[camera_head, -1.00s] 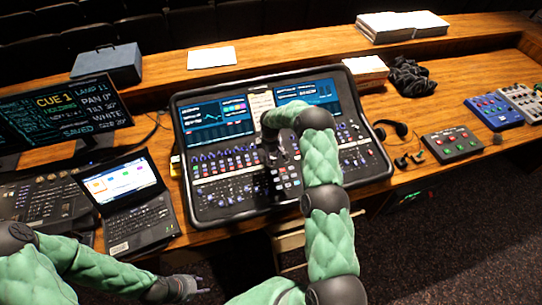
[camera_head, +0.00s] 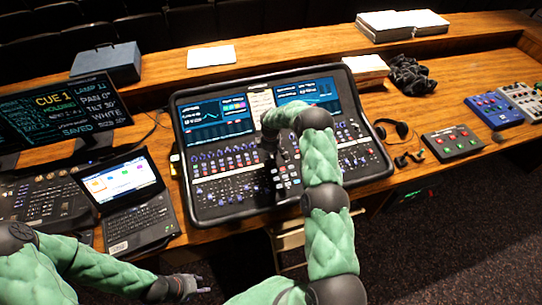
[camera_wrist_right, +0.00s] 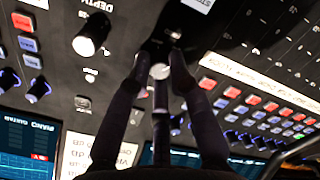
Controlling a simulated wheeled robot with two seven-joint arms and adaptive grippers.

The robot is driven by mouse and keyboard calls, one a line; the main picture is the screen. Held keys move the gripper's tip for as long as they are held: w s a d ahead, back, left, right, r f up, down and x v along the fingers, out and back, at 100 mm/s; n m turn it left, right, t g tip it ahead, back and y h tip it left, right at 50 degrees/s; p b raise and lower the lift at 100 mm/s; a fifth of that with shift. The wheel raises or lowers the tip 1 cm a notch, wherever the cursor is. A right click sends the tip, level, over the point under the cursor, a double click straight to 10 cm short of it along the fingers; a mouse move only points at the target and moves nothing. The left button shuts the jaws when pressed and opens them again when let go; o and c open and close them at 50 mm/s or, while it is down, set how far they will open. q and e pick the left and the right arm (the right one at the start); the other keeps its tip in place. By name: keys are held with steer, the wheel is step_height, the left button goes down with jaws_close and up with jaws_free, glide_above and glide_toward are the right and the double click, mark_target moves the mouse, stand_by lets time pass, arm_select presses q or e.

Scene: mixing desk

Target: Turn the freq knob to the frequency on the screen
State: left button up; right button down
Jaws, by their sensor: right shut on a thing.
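The mixing console (camera_head: 182,150) stands on the desk with rows of knobs and two lit displays, a left one (camera_head: 213,122) and a right one (camera_head: 310,91). Its display text is too small to read. My right gripper (camera_head: 275,185) reaches down onto the console's middle. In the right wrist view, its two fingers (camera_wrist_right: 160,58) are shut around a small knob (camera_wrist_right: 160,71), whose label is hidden. A black knob (camera_wrist_right: 92,35) beside it stands near the word DEPTH. My left gripper (camera_head: 190,284) is empty below the desk's front edge, its fingers apart.
A laptop (camera_head: 135,205) and a monitor (camera_head: 60,110) stand left of the console. Headphones (camera_head: 392,130) and a grey button box (camera_head: 452,143) lie to its right. Other knobs and coloured buttons (camera_wrist_right: 250,100) sit close around my right fingers.

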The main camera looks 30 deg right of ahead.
steer(key=m+b, duration=0.5)
steer(key=b, duration=0.1)
steer(key=shift+f, duration=0.2)
steer(key=m+b, duration=0.2)
steer(key=m, duration=0.1)
steer(key=shift+m+y+b, duration=0.3)
steer(key=shift+m, duration=0.1)
steer(key=m+b, duration=0.2)
steer(key=m, duration=0.1)
steer(key=shift+r+m, duration=0.1)
steer(key=shift+m, duration=0.2)
steer(key=m+b, duration=0.1)
steer(key=m, duration=0.2)
steer(key=shift+d+m+t+b, duration=0.1)
steer(key=shift+m+t+b, duration=0.2)
steer(key=shift+b, duration=0.05)
steer(key=m+b, duration=0.1)
steer(key=m, duration=0.3)
steer(key=shift+m, duration=0.3)
steer(key=m+b, duration=0.1)
steer(key=m, duration=0.3)
steer(key=shift+s+r+t+b, duration=0.1)
steer(key=shift+t+b, duration=0.2)
steer(key=shift+b, duration=0.05)
steer(key=m+b, duration=0.1)
steer(key=m, duration=0.3)
steer(key=shift+m, duration=0.3)
